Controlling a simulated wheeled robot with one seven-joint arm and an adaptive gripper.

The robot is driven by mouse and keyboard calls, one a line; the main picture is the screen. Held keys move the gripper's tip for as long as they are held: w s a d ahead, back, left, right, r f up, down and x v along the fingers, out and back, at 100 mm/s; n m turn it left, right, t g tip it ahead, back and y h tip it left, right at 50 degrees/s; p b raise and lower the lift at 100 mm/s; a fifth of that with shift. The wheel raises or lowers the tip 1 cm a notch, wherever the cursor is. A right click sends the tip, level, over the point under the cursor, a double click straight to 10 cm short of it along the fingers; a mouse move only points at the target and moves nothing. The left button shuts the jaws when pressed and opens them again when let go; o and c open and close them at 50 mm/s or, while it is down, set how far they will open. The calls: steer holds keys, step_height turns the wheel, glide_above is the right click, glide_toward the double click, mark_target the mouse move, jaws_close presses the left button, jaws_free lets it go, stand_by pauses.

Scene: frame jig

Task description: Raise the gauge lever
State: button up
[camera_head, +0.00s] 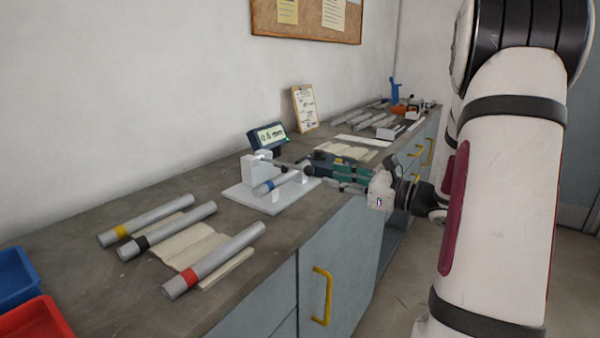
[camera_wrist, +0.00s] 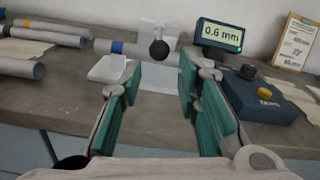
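The gauge has a white base plate (camera_head: 240,197) with a white upright block (camera_head: 257,165). Its lever ends in a black ball knob (camera_wrist: 159,49), which in the wrist view stands just beyond and between my fingertips. A grey tube with a blue band (camera_head: 277,183) lies on the gauge; it also shows in the wrist view (camera_wrist: 135,50). The gauge display (camera_wrist: 219,35) reads 0.6 mm with a green light. My gripper (camera_wrist: 160,76) is open and empty, its green-padded fingers apart. In the head view my gripper (camera_head: 347,173) is right of the gauge, partly covering things behind it.
A dark blue box with buttons (camera_wrist: 259,101) sits close to my right finger. Grey tubes with yellow, black and red bands (camera_head: 215,260) lie on the left of the bench. Blue (camera_head: 14,277) and red (camera_head: 34,322) bins are at lower left. A clipboard (camera_head: 304,105) leans on the wall.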

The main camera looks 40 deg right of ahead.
mark_target(311, 171)
steer(key=b+x, duration=0.1)
steer(key=x, duration=0.9)
steer(key=shift+w+a, duration=0.1)
steer(key=shift+w, duration=0.05)
steer(key=shift+f, duration=0.1)
jaws_close()
